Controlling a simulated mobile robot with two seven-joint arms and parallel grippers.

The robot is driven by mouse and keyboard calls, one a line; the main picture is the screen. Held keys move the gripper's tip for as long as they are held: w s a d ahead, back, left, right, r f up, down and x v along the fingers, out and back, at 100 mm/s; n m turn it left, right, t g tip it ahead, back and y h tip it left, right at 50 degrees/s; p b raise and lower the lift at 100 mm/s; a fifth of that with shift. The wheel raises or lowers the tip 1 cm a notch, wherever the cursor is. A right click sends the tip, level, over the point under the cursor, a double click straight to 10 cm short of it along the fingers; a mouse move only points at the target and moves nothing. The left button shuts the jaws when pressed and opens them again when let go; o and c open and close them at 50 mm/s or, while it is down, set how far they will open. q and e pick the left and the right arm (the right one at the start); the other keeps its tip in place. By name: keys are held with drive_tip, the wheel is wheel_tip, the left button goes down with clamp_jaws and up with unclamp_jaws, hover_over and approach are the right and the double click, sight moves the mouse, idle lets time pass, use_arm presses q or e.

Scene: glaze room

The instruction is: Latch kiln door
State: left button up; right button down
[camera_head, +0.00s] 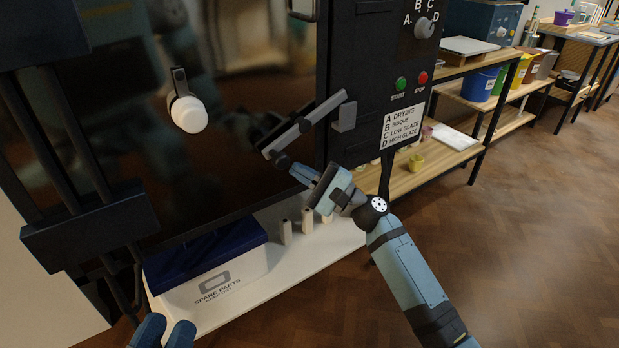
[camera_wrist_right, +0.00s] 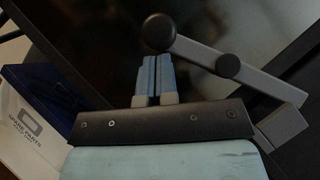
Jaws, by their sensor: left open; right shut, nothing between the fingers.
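The kiln door (camera_head: 250,80) is a dark glossy panel at left and centre in the head view. A grey latch lever (camera_head: 316,118) slants across its right edge, with a dark round knob (camera_head: 281,159) at its lower end. Its upper end is close to a grey catch bracket (camera_head: 345,117) on the control panel; I cannot tell whether they engage. My right gripper (camera_head: 297,171) is shut and empty, its fingertips at the knob. In the right wrist view the fingers (camera_wrist_right: 155,75) point at the knob (camera_wrist_right: 158,32); contact is unclear. My left gripper (camera_head: 164,332) is open and empty at the bottom left.
A white spare parts box (camera_head: 210,285) with a blue lid stands on a low white shelf under the kiln. A white rounded knob (camera_head: 187,113) sticks out at the door's left. The control panel has a dial (camera_head: 424,28) and buttons. Wooden shelves stand right; the floor is clear.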

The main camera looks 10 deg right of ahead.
drive_tip(key=shift+s+a+r+m+t, duration=0.15)
drive_tip(key=shift+a+r+m+t, duration=0.35)
drive_tip(key=shift+m, duration=0.3)
drive_tip(key=shift+s+a+r, duration=0.15)
drive_tip(key=shift+a+r, duration=0.15)
drive_tip(key=shift+r, duration=0.2)
drive_tip(key=shift+s+a+r, duration=0.15)
drive_tip(key=shift+a+r, duration=0.15)
drive_tip(key=shift+r, duration=0.2)
drive_tip(key=shift+r, duration=0.15)
approach(284, 158)
drive_tip(key=v, duration=0.5)
drive_tip(key=shift+s+d+f+p, duration=0.1)
drive_tip(key=shift+d+f+p, duration=0.1)
drive_tip(key=shift+p, duration=0.1)
drive_tip(key=shift+a, duration=0.1)
